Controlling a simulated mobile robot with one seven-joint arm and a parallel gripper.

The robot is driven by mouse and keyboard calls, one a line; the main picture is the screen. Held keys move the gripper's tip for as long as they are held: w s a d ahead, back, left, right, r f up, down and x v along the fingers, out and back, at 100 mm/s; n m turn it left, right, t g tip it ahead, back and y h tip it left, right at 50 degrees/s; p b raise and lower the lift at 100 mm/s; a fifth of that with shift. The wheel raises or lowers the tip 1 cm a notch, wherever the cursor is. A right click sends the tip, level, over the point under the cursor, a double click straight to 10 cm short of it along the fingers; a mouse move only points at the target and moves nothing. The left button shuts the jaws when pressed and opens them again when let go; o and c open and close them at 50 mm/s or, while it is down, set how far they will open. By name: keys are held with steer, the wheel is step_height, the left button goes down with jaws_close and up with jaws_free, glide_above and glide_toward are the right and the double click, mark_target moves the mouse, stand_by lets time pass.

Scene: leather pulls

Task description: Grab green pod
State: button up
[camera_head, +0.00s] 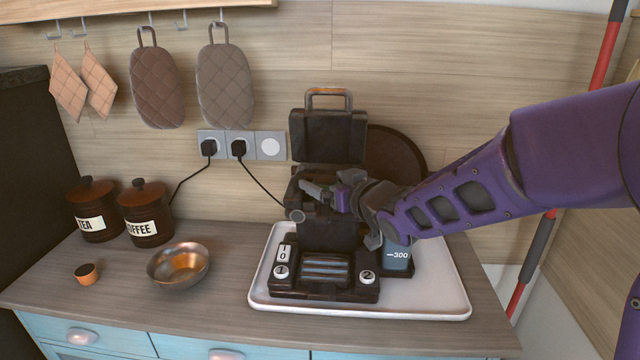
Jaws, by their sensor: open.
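I see no green pod in this view. A small round orange pod-like item (86,274) with a dark top lies on the counter at the far left. My gripper (303,200) is over the middle of a dark coffee machine (328,135), its fingers pointing left. It is open, and I can make out nothing between the fingers. The machine's upper part, with a copper-coloured handle, stands raised behind the gripper. My gripper and arm hide part of the machine's middle, so I cannot tell what is inside it.
The machine stands on a white tray (440,300), with a blue container (396,262) marked 300 at its right. A copper bowl (179,266), a COFFEE jar (146,215) and a TEA jar (92,210) stand to the left. Cords run to wall sockets. The front-left counter is clear.

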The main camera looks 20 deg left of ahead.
steer(key=shift+w+a+f, duration=0.1)
steer(key=shift+w+a, duration=0.15)
steer(key=c, duration=1.4)
